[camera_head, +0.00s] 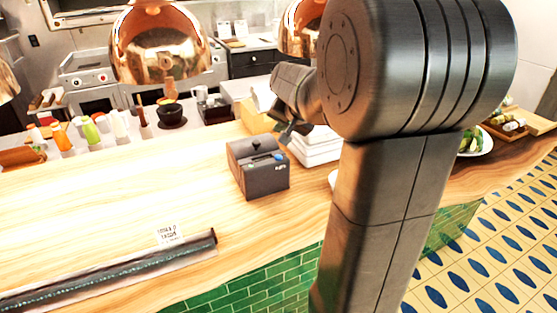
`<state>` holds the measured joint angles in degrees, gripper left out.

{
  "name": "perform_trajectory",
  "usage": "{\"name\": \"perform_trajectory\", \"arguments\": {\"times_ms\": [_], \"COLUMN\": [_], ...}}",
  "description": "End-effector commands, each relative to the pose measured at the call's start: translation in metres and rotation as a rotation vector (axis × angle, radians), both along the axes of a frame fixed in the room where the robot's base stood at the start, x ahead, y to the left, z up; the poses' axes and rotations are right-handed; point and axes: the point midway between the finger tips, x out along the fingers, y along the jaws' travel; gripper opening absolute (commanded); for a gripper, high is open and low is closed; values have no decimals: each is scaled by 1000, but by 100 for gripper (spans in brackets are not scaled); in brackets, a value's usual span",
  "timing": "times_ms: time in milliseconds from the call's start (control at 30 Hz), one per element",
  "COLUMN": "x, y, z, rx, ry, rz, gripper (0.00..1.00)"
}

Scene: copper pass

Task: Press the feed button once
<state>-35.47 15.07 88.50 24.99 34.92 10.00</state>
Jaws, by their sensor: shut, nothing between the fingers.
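A dark grey box-shaped printer (259,176) stands on the wooden counter near the middle of the view. Its top has a dark knob, and small blue and light marks show on its front upper edge. Which mark is the feed button is too small to tell. My gripper (286,136) is shut and empty, just above and behind the printer's right side in the picture. It looks apart from the printer. My arm hides part of the counter to the right.
White stacked plates or boxes (316,146) stand right of the printer, close to my gripper. A yellow box (257,120) is behind it. A dark rail (110,276) lies at the front left. Copper lamps (158,45) hang above. The counter left of the printer is clear.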

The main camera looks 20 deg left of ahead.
Motion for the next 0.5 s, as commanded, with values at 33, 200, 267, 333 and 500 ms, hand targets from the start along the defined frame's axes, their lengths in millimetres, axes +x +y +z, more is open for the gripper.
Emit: {"name": "perform_trajectory", "arguments": {"times_ms": [33,200,267,333,500], "x": [0,0,0,0,0], "y": [0,0,0,0,0], "z": [-12,-39,-48,-55,-63], "rx": [-1,0,0,0,0], "ry": [1,2,2,1,1], "rz": [-1,-1,-1,0,-1], "gripper": [0,0,0,0,0]}}
